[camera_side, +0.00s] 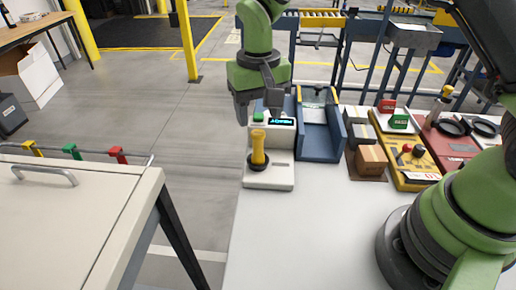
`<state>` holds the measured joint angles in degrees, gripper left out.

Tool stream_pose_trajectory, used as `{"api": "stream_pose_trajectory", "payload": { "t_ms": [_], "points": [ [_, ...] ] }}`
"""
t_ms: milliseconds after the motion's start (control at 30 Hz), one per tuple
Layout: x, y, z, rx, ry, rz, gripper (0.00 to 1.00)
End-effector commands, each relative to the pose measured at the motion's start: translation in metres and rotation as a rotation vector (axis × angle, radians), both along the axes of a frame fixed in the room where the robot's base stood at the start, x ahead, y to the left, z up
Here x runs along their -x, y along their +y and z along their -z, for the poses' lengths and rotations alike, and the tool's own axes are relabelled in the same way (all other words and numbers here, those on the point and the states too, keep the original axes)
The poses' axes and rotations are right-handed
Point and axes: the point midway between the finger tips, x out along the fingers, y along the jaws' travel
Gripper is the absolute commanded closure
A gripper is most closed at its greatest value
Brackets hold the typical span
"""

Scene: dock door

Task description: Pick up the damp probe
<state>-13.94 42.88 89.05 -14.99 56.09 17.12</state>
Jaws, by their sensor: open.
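The damp probe appears to be the yellow-handled tool (258,147) with a dark round collar. It stands upright in a white device (268,176) that has a small lit display (281,121) and a green button. My gripper (257,108) is above and just behind the yellow handle, pointing down, with its dark jaws apart and nothing seen between them. I cannot tell from this one view how far the jaws are from the handle.
Right of the device stand a blue cradle (320,140), a cardboard box (371,160) and a yellow control panel (405,160). A red panel (452,138) lies farther right. The white table's front (310,235) is clear. A separate beige cabinet (75,215) stands left.

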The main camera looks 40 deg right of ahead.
Motion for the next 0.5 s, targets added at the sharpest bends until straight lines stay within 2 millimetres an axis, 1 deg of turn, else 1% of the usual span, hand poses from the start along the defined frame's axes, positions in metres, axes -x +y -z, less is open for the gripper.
{"api": "stream_pose_trajectory", "payload": {
  "t_ms": [33, 100, 200, 367, 500],
  "points": [
    [0.001, 0.0, 0.009, 0.002, 0.006, -0.001, 0.44],
    [0.001, 0.0, 0.02, 0.001, 0.006, 0.0, 0.44],
    [0.001, 0.0, 0.032, 0.001, 0.004, -0.001, 0.44],
    [0.001, 0.0, 0.044, 0.001, 0.004, 0.0, 0.44],
    [0.001, 0.001, 0.066, 0.0, 0.005, 0.0, 0.44]
  ]
}}
